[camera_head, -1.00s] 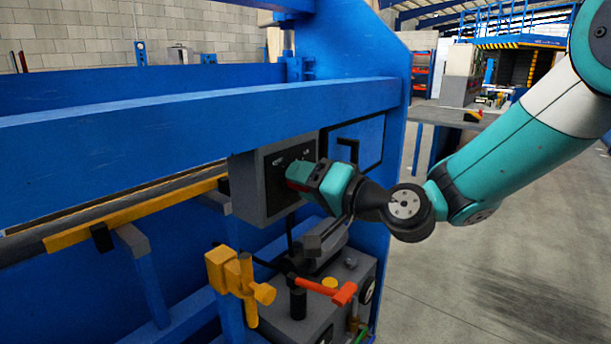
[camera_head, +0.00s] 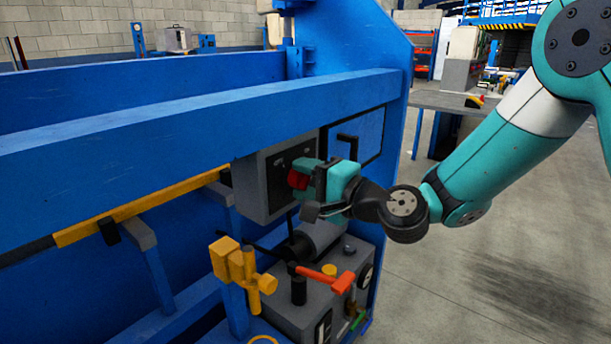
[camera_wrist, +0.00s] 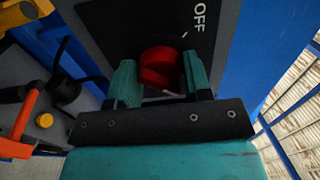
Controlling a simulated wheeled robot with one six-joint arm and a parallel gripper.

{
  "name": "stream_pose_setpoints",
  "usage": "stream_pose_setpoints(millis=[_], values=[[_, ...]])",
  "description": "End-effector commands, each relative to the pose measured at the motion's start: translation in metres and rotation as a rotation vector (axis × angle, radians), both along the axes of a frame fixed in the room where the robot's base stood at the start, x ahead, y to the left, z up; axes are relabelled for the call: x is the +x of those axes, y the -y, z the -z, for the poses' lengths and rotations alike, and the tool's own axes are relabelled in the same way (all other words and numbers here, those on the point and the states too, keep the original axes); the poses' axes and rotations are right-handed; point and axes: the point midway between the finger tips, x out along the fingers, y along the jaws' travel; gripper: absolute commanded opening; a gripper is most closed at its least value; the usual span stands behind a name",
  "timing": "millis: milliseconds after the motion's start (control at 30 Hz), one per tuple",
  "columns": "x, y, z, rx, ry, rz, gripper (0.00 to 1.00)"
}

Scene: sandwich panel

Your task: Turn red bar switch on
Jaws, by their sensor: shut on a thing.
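The red bar switch (camera_wrist: 161,68) is a red knob on a dark plate with the word OFF beside it, seen in the wrist view. In the head view the switch (camera_head: 298,179) shows as a small red patch at my gripper's tip. My gripper (camera_wrist: 158,82) has its two teal fingers on either side of the red knob, shut on it. The switch sits on the front of a grey control box (camera_head: 256,190). The fingers partly hide the knob's sides, and I cannot tell its exact angle.
Below the box are an orange-red handled lever (camera_head: 328,279), a yellow valve-like fitting (camera_head: 238,270) and a grey unit with a yellow button (camera_wrist: 45,120). A blue beam (camera_head: 180,125) runs above the box. Open floor lies to the right.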

Motion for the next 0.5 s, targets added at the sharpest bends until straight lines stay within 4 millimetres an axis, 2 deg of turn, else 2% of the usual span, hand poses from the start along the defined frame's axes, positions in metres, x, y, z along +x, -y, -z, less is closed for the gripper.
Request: stream_pose_setpoints(millis=[467, 500], values=[[0.0001, 0.0001, 0.0002, 0.009, -0.012, 0.0, 0.22], [0.0001, 0.0001, 0.0002, 0.009, -0.012, 0.0, 0.5]])
